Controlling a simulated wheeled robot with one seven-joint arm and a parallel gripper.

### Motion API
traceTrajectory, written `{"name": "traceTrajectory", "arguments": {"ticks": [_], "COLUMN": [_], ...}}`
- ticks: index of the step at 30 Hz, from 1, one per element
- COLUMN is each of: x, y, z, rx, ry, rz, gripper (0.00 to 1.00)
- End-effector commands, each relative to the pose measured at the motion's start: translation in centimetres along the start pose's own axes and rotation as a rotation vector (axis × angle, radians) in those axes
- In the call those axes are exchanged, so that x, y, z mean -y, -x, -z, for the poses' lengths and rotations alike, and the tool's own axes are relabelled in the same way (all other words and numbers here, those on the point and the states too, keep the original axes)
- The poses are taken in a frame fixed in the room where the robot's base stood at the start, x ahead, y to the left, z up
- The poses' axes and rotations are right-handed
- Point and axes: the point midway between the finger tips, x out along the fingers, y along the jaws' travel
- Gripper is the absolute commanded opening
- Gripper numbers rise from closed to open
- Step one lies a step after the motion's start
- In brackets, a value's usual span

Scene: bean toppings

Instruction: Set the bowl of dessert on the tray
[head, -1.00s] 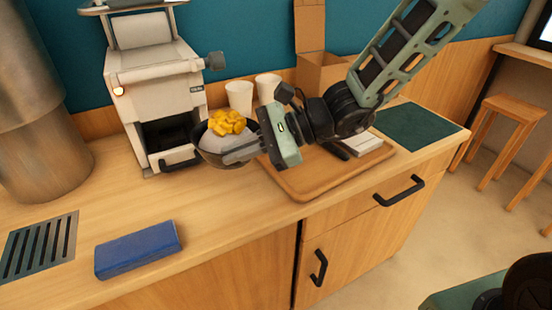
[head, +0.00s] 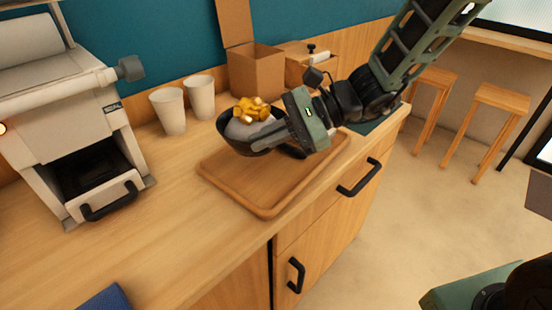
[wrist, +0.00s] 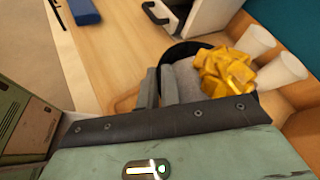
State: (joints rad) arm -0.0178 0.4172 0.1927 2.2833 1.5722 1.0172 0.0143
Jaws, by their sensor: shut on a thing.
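The bowl of dessert (head: 245,131) is a dark bowl with a pale grey-white filling and golden-yellow chunks on top. My gripper (head: 262,140) is shut on the bowl's near right side in the head view. The bowl looks upright and appears above the back part of the tray (head: 265,206), a wooden tray with a raised rim; I cannot tell the height of the gap. In the wrist view the gripper's fingers (wrist: 158,88) meet the rim of the dark bowl (wrist: 180,53), and its yellow topping (wrist: 225,72) shows right of them.
Two white cups (head: 169,110) (head: 201,97) stand behind and left of the tray. An open cardboard box (head: 257,72) is behind the bowl. A white machine (head: 70,120) stands at left. A blue block (head: 106,298) lies at front left. The counter left of the tray is clear.

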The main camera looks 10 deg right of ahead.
Motion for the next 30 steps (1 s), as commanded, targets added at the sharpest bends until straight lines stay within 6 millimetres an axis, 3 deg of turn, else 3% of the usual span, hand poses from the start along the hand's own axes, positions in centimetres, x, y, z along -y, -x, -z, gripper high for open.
{"name": "traceTrajectory", "arguments": {"ticks": [15,27,30], "x": [-2.6,-2.8,-2.8], "y": [-2.6,-2.8,-2.7], "z": [5.0,5.5,5.4], "rx": [0.001,0.000,-0.001], "ry": [0.000,0.002,0.001], "rz": [0.001,0.002,0.001], "gripper": [0.00,0.00,0.27]}}
